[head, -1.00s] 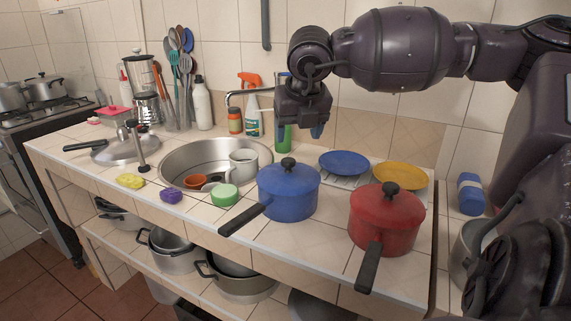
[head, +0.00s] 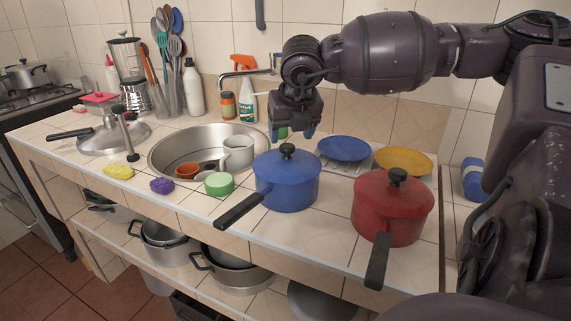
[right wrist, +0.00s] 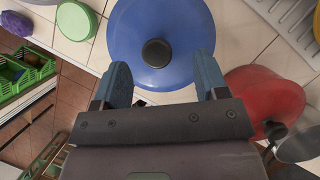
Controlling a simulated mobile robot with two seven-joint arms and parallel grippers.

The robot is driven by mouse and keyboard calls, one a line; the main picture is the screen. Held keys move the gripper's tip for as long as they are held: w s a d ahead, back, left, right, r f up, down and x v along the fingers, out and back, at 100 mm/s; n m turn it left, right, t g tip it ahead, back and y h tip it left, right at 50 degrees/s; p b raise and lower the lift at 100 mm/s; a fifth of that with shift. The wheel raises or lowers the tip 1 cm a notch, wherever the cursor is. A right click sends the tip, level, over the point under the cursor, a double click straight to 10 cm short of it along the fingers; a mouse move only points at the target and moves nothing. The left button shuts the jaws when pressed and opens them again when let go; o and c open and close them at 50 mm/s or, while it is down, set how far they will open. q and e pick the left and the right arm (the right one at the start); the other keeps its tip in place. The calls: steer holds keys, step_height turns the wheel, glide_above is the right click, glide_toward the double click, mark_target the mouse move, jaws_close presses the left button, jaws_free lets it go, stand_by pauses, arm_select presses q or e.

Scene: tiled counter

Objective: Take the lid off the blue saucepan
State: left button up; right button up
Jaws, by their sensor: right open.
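The blue saucepan (head: 288,190) stands upright on the tiled counter, its black handle pointing to the front left. Its blue lid (head: 287,164) with a black knob (head: 287,149) sits on top. The lid (right wrist: 160,25) and knob (right wrist: 156,53) also show in the right wrist view, just beyond the fingertips. My right gripper (head: 295,134) hangs with fingers down, above and behind the lid. In the right wrist view it (right wrist: 163,78) is open and empty, the knob lying between the lines of its two fingers. My left gripper is out of view.
A red saucepan (head: 393,215) with a lid stands close on the right. Behind are a blue plate (head: 344,149) and a yellow plate (head: 403,160). A green round item (head: 219,184) and the sink (head: 160,146) lie to the left. Bottles stand behind the sink.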

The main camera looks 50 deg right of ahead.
mark_target(288, 146)
steer(key=x, duration=0.2)
steer(key=a+b+x, duration=0.1)
steer(key=x, duration=0.1)
steer(key=shift+s+d+f, duration=0.1)
steer(key=shift+f, duration=0.15)
steer(key=shift+d+f, duration=0.1)
steer(key=shift+f, duration=0.1)
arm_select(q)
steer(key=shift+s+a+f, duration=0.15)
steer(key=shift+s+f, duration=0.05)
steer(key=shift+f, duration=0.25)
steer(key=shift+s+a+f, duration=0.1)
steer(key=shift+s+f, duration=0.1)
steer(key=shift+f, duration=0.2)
arm_select(e)
steer(key=shift+r, duration=0.1)
steer(key=shift+c, duration=0.3)
steer(key=c, duration=1)
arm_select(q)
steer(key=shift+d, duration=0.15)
